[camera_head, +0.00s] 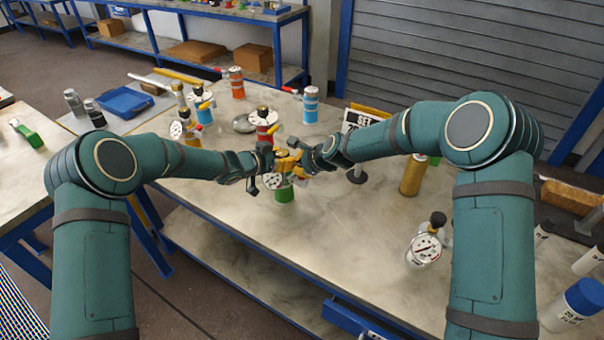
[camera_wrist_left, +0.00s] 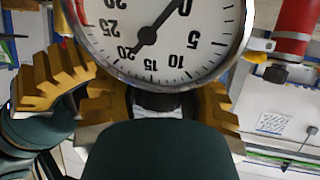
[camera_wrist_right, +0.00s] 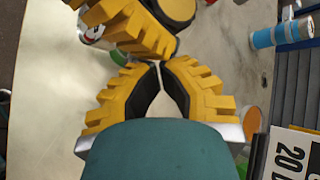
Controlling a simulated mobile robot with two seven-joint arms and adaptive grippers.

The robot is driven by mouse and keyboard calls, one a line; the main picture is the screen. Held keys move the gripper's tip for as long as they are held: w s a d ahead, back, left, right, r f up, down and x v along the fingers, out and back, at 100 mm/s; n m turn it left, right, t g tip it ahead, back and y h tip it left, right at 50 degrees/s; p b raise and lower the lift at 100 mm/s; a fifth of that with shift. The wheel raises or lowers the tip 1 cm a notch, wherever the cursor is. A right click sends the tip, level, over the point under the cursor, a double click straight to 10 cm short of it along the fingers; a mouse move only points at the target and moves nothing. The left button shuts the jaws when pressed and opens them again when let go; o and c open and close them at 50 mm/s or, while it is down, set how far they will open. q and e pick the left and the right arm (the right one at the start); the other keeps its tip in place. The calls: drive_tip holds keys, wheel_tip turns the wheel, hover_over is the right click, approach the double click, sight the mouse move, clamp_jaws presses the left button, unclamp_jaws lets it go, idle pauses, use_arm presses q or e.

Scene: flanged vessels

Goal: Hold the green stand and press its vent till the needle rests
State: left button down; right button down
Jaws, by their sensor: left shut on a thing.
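The green stand (camera_head: 285,194) is upright near the middle of the bench, a white gauge (camera_head: 272,182) on its side. In the left wrist view the gauge dial (camera_wrist_left: 160,35) fills the top, upside down, its dark needle pointing near 20. My left gripper (camera_head: 279,168) is shut on the stand, its yellow fingers either side below the dial. My right gripper (camera_wrist_right: 160,66) is shut, its fingertips touching each other, close above the left fingers.
A red vessel (camera_head: 264,127) stands close behind; blue (camera_head: 310,105) and orange (camera_head: 237,83) vessels are farther back. A sign (camera_head: 358,119) and a gold cylinder (camera_head: 412,175) stand right. Another gauge vessel (camera_head: 424,250) is front right. The bench front is clear.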

drive_tip(key=shift+a+r, duration=0.2)
drive_tip(key=shift+r, duration=0.05)
idle(0.3)
drive_tip(key=shift+a+r, duration=0.15)
drive_tip(key=shift+r, duration=0.75)
drive_tip(key=shift+d+r, duration=0.1)
drive_tip(key=shift+d, duration=0.1)
drive_tip(key=shift+d+r, duration=0.1)
drive_tip(key=shift+r, duration=2.15)
idle(0.6)
